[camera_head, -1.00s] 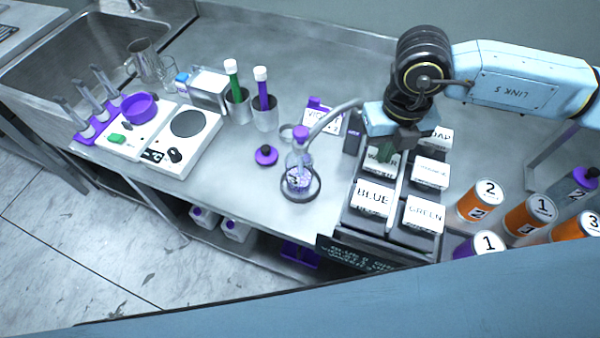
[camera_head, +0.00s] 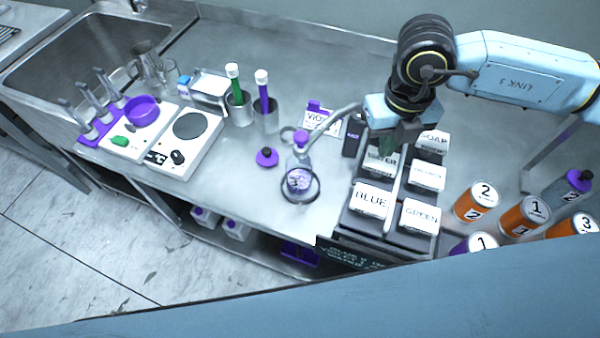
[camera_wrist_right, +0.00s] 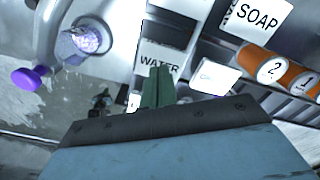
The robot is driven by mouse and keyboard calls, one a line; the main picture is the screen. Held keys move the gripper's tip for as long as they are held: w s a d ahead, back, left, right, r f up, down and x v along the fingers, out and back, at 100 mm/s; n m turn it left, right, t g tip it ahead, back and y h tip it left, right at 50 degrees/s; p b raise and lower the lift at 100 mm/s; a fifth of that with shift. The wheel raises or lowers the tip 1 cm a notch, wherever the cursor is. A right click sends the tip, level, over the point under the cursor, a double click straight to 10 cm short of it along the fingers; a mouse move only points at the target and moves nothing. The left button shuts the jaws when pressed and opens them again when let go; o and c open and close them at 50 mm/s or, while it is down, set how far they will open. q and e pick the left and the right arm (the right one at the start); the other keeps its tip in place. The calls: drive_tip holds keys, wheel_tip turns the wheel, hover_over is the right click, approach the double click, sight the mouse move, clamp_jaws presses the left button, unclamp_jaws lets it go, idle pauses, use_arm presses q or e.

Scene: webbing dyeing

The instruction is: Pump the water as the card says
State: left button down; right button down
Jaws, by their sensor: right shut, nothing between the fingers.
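The white key labelled WATER (camera_head: 381,162) is on the dark dispenser rack (camera_head: 385,232), partly hidden by my right gripper (camera_head: 388,150). The right gripper is shut and empty, with its green fingers just over the far part of this key. In the right wrist view the fingers (camera_wrist_right: 158,88) overlap the WATER label (camera_wrist_right: 160,62); I cannot tell whether they touch it. A clear flask (camera_head: 299,180) with violet contents stands left of the rack, under a curved grey spout (camera_head: 335,117). A card (camera_head: 322,121) reading VIOLET stands behind it; its smaller text is unreadable.
Neighbouring keys read BLUE (camera_head: 372,199), GREEN (camera_head: 420,215) and SOAP (camera_head: 432,141). Orange numbered cans (camera_head: 473,203) stand at the right. The front bench middle is clear.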

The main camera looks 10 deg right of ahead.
wheel_tip(320, 180, up, 6)
drive_tip(key=p, duration=0.3)
idle(0.5)
idle(0.4)
